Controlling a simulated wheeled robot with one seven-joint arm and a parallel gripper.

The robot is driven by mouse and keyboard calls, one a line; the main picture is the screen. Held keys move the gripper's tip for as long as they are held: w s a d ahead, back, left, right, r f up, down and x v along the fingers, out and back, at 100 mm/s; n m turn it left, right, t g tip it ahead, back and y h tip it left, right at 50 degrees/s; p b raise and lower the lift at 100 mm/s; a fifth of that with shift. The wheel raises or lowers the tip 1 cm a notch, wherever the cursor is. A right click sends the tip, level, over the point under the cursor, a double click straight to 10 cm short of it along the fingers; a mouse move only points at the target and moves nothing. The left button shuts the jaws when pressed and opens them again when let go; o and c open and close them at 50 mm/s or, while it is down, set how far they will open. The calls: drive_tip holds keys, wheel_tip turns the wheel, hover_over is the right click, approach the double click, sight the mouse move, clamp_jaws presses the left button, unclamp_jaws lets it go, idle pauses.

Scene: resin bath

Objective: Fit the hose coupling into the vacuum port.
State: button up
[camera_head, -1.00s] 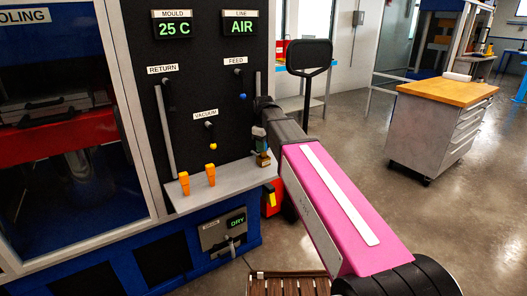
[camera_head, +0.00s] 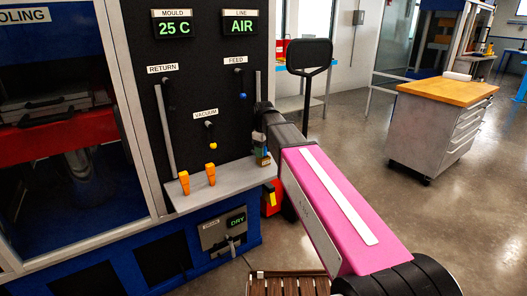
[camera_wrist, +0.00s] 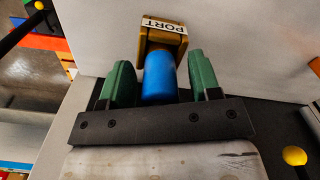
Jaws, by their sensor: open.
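In the wrist view a short blue cylinder (camera_wrist: 160,77), which looks like the hose coupling, stands against a brass block (camera_wrist: 154,35) labelled PORT. My gripper (camera_wrist: 159,80) is open, with one green finger on each side of the blue cylinder. Gaps show between the fingers and the cylinder. Whether the cylinder is seated in the block cannot be told. In the head view my gripper (camera_head: 261,152) is at the right end of the grey shelf, largely hidden by my arm. The VACUUM fitting (camera_head: 209,125) is on the black panel, with a yellow knob (camera_head: 213,146) below it.
Two orange pieces (camera_head: 210,175) stand on the grey shelf (camera_head: 225,184), left of my gripper. A red box (camera_head: 270,200) is below the shelf's right end. A wooden-topped drawer cabinet (camera_head: 435,125) stands at the right. The floor between is open.

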wheel_tip(320, 180, up, 12)
drive_tip(key=shift+r, duration=0.1)
idle(0.5)
